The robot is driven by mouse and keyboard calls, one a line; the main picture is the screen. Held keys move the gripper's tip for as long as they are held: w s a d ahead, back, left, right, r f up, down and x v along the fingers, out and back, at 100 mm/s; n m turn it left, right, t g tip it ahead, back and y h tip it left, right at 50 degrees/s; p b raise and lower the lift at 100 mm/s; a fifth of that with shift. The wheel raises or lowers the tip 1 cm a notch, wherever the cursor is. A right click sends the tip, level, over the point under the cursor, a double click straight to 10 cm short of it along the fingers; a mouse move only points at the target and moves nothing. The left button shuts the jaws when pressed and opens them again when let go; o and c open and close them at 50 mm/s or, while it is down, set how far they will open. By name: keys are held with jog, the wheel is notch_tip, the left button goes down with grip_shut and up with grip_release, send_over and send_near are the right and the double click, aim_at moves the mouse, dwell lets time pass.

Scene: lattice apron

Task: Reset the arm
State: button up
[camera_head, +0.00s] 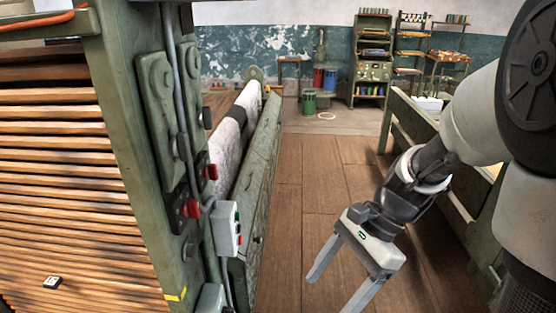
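My gripper (338,285) hangs over the wooden floor in the right half of the head view, on the white and dark arm that comes in from the right edge. Its two grey fingers point down and to the left. They are spread wide apart with nothing between them. The tip of the nearer finger is cut off by the lower picture edge. The gripper appears clear of the green machine on the left.
A green machine frame (121,92) with wooden slats (70,180) and a control box (227,229) fills the left. A green bench (402,110) stands behind my arm at right. Shelves (373,60) and drums (309,102) stand far back. The floor (325,165) between is clear.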

jog(key=s+d+r+n+t+h+p, duration=0.1)
jog(key=s+d+r+n+t+h, duration=0.1)
jog(key=r+n, duration=0.5)
jog(key=s+d+r+n+t+h+p, duration=0.2)
jog(key=r+n+t, duration=0.4)
jog(key=r, duration=0.4)
jog(key=shift+n+h, duration=0.5)
jog(key=shift+h, duration=0.4)
jog(key=shift+s, duration=0.1)
